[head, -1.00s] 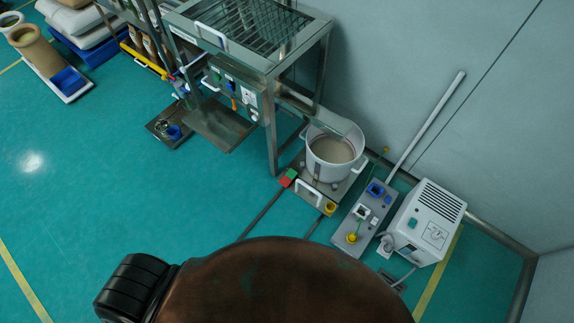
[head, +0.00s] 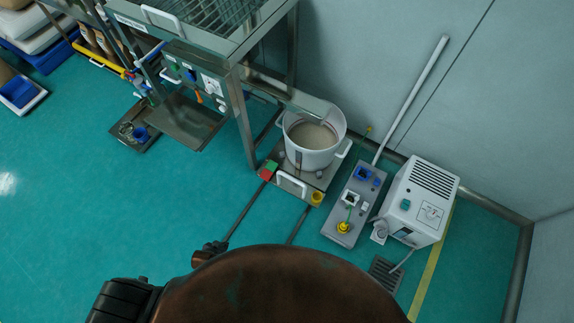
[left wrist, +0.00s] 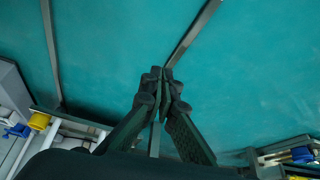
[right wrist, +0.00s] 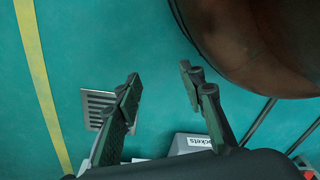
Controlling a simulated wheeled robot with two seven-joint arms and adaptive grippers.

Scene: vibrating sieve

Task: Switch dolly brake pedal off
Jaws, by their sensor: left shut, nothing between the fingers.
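The dolly (head: 299,199) is a low metal platform by the wall in the head view, carrying a white pot (head: 311,157). A pedal block (head: 268,170), part red and part green, sits at its front left corner. A white handle (head: 291,184) stands on its front edge. My left gripper (head: 210,252) is shut and empty over the floor, near the left floor rail, in front of and apart from the pedal block. Its closed fingertips show in the left wrist view (left wrist: 163,76). My right gripper (right wrist: 162,84) is open and empty above the floor.
Two floor rails (head: 246,215) run forward from the dolly. A grey control box (head: 345,208) and a white socket box (head: 419,200) stand right of it. A steel sieve frame (head: 242,120) rises behind left. A floor drain (right wrist: 101,105) lies below my right gripper.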

